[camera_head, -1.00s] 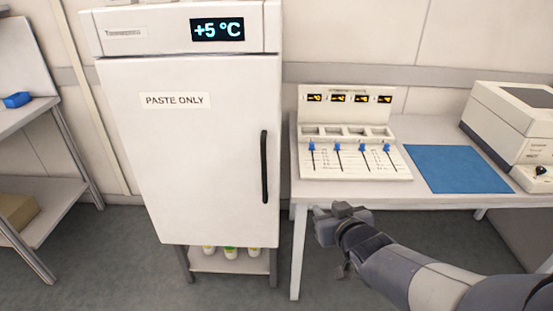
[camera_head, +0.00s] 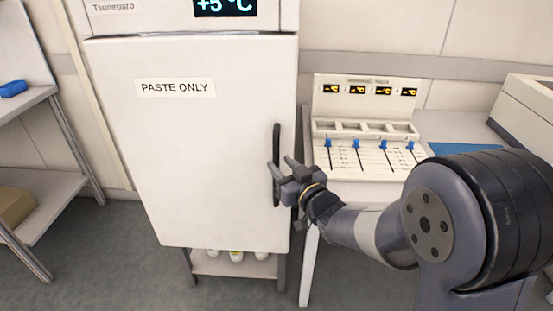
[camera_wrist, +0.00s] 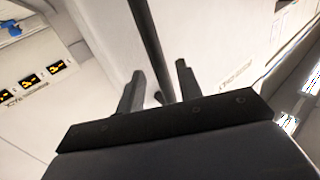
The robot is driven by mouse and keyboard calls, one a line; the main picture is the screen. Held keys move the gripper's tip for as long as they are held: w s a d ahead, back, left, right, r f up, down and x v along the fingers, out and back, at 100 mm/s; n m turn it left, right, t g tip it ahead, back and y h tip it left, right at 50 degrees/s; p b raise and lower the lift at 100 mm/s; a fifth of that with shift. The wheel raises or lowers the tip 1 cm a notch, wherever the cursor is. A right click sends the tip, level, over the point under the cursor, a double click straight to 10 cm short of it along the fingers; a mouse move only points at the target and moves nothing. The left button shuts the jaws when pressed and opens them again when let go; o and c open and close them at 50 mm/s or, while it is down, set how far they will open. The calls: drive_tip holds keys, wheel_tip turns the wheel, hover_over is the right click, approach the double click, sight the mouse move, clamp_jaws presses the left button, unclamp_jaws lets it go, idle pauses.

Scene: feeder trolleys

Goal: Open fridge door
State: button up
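The white fridge door (camera_head: 190,150) is shut and carries a "PASTE ONLY" label. Its black vertical handle (camera_head: 276,150) is on the door's right edge. My gripper (camera_head: 281,172) is at the lower half of the handle. In the wrist view the two fingers of my gripper (camera_wrist: 158,80) stand apart, and the handle (camera_wrist: 151,40) runs between them, with a gap visible on each side. Whether the fingers touch the handle is not clear.
A table (camera_head: 345,192) right of the fridge holds a white panel unit (camera_head: 365,130) with blue sliders, a blue mat (camera_head: 465,149) and a white machine (camera_head: 530,115). A shelf rack (camera_head: 50,185) stands at left. Floor in front of the fridge is partly visible.

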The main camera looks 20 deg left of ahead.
sight(278, 162)
drive_tip(key=shift+x, duration=1.7)
drive_tip(key=shift+c, duration=0.4)
clamp_jaws()
